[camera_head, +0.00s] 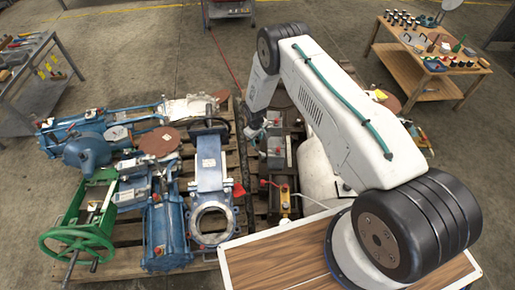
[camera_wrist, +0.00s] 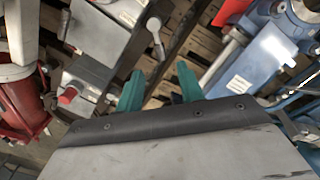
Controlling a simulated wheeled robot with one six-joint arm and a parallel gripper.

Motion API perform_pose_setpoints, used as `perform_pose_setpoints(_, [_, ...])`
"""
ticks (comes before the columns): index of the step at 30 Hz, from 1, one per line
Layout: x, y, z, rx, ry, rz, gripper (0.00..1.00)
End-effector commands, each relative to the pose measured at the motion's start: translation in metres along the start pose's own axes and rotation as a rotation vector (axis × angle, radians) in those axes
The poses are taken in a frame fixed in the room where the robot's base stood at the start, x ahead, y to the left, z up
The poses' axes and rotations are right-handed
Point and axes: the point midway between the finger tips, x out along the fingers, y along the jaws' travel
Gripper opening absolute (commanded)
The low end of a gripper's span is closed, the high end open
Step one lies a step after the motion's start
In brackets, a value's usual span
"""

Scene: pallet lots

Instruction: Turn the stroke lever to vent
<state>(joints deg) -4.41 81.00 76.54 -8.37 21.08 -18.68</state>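My gripper (camera_wrist: 160,82) shows two green fingers in the wrist view. They are spread apart with nothing held between them. A small grey metal lever with a rounded end (camera_wrist: 155,30) stands on a grey block (camera_wrist: 98,32), ahead of the fingertips and apart from them. I cannot tell whether it is the stroke lever, and no vent marking is readable. In the head view my arm reaches down over the pallet beside a grey valve body (camera_head: 276,152); the fingers are too small there to make out.
A red knob (camera_wrist: 68,96) and a red machine body (camera_wrist: 20,105) lie left in the wrist view. Blue cylinders, a gate valve (camera_head: 210,175) and a green handwheel (camera_head: 72,240) crowd the pallet.

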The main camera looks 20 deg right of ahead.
Motion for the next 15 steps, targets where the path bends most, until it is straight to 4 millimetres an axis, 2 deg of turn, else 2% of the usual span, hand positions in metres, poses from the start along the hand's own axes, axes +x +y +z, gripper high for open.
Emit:
perform_pose_setpoints(9, [0.049, -0.001, 0.002, 0.0, -0.002, -0.001, 0.38])
perform_pose_setpoints(15, [0.071, 0.0, 0.001, 0.001, -0.001, -0.001, 0.38])
